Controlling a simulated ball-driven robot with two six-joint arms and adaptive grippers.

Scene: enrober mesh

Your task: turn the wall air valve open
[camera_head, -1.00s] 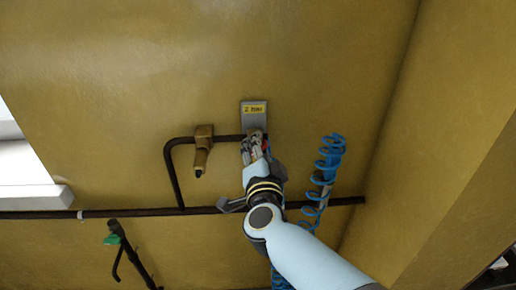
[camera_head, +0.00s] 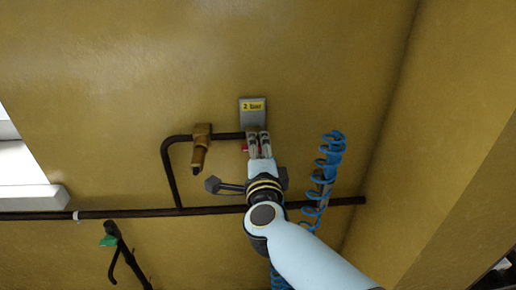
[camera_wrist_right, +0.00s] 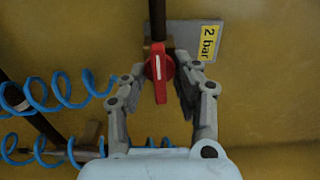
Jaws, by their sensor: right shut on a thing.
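The wall air valve has a red handle (camera_wrist_right: 161,82) with a white stripe, at the end of a dark pipe. In the right wrist view the handle points down the picture, roughly in line with the pipe. In the head view the fingers hide most of the valve and only a bit of red shows. A grey plate (camera_head: 253,118) with a yellow "2 bar" label is just above the valve. My left gripper is not in view.
A brass fitting (camera_head: 201,145) sits on the pipe left of the valve. A blue coiled hose (camera_head: 330,160) hangs to the right, near my forearm. A long dark pipe (camera_head: 120,214) crosses below. A green-handled fitting (camera_head: 109,240) is at lower left.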

